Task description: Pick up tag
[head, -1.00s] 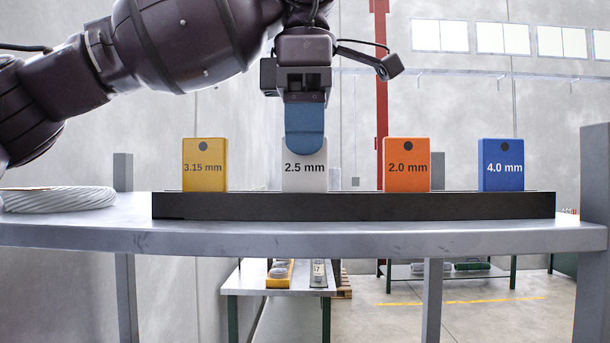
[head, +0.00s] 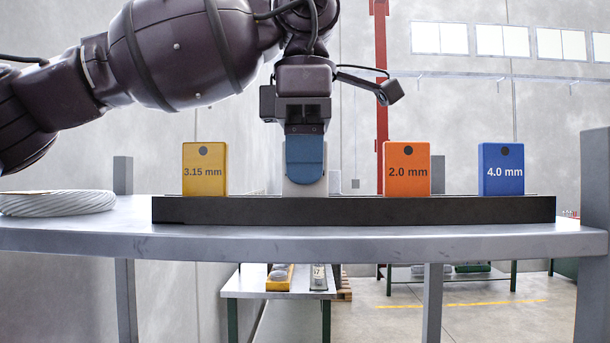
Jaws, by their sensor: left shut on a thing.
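The white tag (head: 306,190) stands in the dark rack (head: 350,210), second from the left. In the earlier frame it reads 2.5 mm; its label is now hidden. My left gripper (head: 305,163) points straight down over it, its blue finger covering most of the tag's front. It is shut on the white tag, which still stands at rack level. A yellow 3.15 mm tag (head: 204,181) stands to its left. An orange 2.0 mm tag (head: 408,181) and a blue 4.0 mm tag (head: 502,183) stand to its right. My right gripper is not in view.
The rack sits on a grey metal shelf (head: 400,241). A wire coil (head: 58,203) lies at the shelf's left end. Grey posts (head: 592,230) bound the shelf. Gaps between the tags are clear. A lower table (head: 250,286) stands behind.

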